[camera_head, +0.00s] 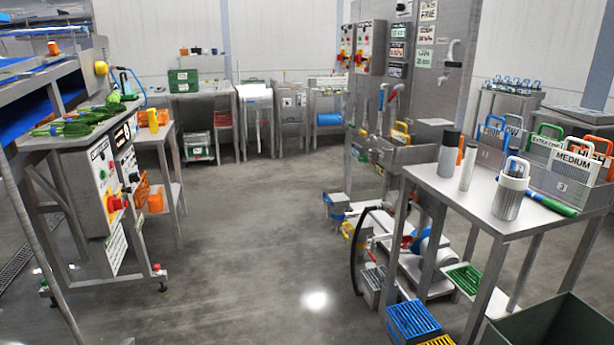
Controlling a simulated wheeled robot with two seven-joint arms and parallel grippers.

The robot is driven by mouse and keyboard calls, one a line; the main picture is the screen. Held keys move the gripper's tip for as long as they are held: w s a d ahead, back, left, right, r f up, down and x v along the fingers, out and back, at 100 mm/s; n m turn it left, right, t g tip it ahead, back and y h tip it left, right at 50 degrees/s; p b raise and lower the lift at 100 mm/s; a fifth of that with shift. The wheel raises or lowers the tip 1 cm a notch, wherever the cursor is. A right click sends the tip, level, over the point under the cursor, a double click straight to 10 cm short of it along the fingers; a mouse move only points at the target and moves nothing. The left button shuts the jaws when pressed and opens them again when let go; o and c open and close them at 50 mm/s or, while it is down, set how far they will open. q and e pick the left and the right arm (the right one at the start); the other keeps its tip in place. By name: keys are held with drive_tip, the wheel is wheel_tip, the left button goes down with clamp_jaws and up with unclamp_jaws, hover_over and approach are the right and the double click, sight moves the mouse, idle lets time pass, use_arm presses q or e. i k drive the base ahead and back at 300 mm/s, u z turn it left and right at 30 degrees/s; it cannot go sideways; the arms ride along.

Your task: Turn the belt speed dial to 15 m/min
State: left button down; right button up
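A control box (92,192) hangs on the side of the steel conveyor table at the left. It has small coloured buttons and a red emergency stop (116,203) on a yellow base. Beside it a narrower panel (129,163) carries a small dark display and dark round knobs. One of these may be the belt speed dial, but the labels and any dial reading are too small to read. Neither of my grippers is in view.
Leafy greens (82,122) lie on the conveyor table. A steel table (485,194) with shakers and labelled slicer inserts stands at the right, above a blue crate (413,321) and a green bin (552,325). The grey floor (250,250) between is open.

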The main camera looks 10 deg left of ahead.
sight(133, 178)
drive_tip(key=u, duration=0.1)
drive_tip(key=i, duration=2.7)
drive_tip(key=u, duration=1.75)
drive_tip(key=i, duration=1.4)
drive_tip(key=u, duration=1.3)
